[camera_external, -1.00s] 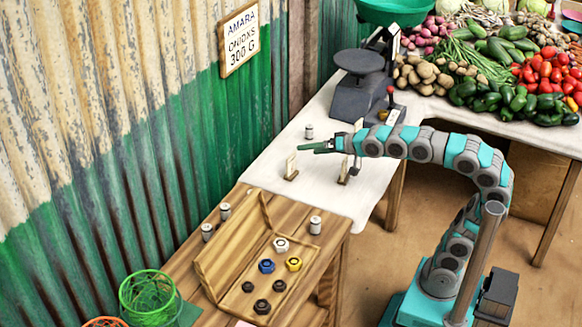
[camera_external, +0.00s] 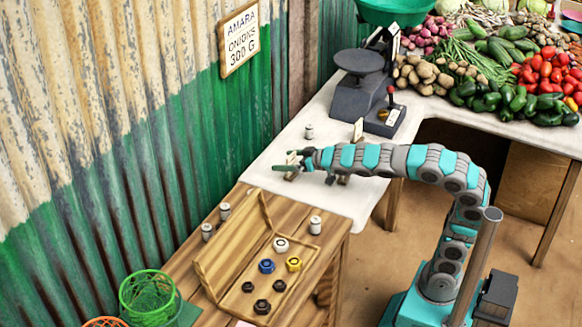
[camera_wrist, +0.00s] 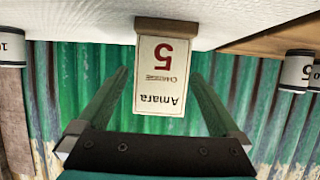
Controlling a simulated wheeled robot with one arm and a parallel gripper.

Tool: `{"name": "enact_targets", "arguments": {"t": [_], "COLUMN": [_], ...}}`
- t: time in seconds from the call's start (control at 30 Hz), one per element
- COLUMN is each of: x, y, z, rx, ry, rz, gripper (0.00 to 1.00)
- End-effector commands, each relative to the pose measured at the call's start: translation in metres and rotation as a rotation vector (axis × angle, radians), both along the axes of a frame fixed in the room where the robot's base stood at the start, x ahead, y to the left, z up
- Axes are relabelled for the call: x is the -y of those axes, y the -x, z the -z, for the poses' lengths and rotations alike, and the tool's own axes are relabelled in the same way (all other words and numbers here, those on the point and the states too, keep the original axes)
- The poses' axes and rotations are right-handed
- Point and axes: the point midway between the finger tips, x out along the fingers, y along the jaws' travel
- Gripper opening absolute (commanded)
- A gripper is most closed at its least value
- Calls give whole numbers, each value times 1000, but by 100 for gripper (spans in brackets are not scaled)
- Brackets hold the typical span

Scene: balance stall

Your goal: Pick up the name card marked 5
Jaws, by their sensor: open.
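The name card marked 5 (camera_wrist: 163,75) is white with a red 5 and the name Amara, set in a wooden base (camera_wrist: 165,26). It appears upside down in the wrist view and stands on the white-covered table (camera_external: 330,198). My gripper (camera_wrist: 157,82) is open, with one finger on each side of the card and a visible gap on both sides. In the external view my gripper (camera_external: 287,161) is at the card near the table's left part and partly hides it.
White cylinders (camera_wrist: 297,70) stand to the right in the wrist view, with another at the left (camera_wrist: 12,47). A dark scale (camera_external: 365,95) stands behind. A wooden tray (camera_external: 225,255) with several knobs lies in front. Another card (camera_external: 358,129) stands near the scale.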

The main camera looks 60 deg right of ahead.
Motion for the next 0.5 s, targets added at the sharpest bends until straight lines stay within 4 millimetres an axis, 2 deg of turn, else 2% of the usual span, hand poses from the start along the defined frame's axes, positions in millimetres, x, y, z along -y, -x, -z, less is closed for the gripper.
{"name": "enact_targets", "arguments": {"t": [0.13, 0.37, 0.5], "x": [1, 1, 1], "y": [-11, -12, -12], "z": [5, 5, 5], "rx": [0, 0, 0], "ry": [-1, -1, -1], "rz": [0, 0, 0], "gripper": [100, 100, 88]}}
